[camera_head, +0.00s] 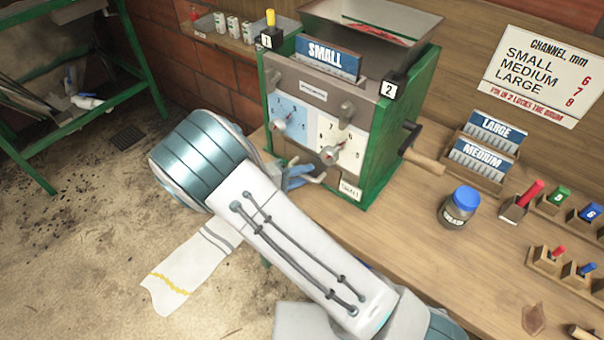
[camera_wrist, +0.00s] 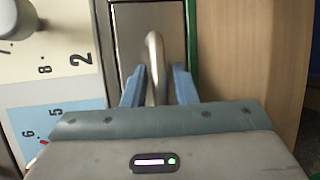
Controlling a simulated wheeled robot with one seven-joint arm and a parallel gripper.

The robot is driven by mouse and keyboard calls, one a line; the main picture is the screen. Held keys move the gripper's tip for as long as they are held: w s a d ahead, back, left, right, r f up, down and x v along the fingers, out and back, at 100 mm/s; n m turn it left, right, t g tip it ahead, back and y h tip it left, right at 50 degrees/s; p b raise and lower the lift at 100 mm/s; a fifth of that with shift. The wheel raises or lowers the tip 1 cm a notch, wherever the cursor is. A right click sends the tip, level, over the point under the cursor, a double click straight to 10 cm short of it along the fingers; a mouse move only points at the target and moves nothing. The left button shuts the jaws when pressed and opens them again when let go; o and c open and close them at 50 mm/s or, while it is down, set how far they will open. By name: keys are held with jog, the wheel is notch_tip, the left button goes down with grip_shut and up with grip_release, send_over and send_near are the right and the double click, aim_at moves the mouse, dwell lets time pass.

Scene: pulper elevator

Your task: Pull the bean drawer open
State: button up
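The green and steel pulper (camera_head: 384,130) stands on the bench with two dials on its front. In the wrist view, the bean drawer's steel front (camera_wrist: 128,32) carries a curved metal handle (camera_wrist: 155,55). My gripper (camera_wrist: 157,78) has its blue fingers on either side of this handle. The fingers are apart, with a gap showing at the right finger; contact at the left finger is unclear. In the head view my gripper (camera_head: 303,176) is at the pulper's lower front, and my arm hides part of that area. The drawer looks shut.
A wooden crank handle (camera_head: 424,161) sticks out at the pulper's right. A blue-lidded jar (camera_head: 459,207), label plates (camera_head: 496,130) and small coloured pegs (camera_head: 559,194) are on the bench to the right. Floor at left is mostly clear, with a cloth (camera_head: 190,268) on it.

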grip_shut()
jog(key=s+a+b, duration=0.2)
jog(key=s+a, duration=0.3)
jog(key=s, duration=0.3)
jog(key=shift+a, duration=0.25)
jog(key=shift+o, duration=1.8)
grip_release()
jog(key=shift+s+a, duration=0.1)
jog(key=b+v, duration=0.3)
jog(key=v, duration=1)
jog(key=shift+a, duration=0.3)
jog(key=shift+s+r, duration=0.15)
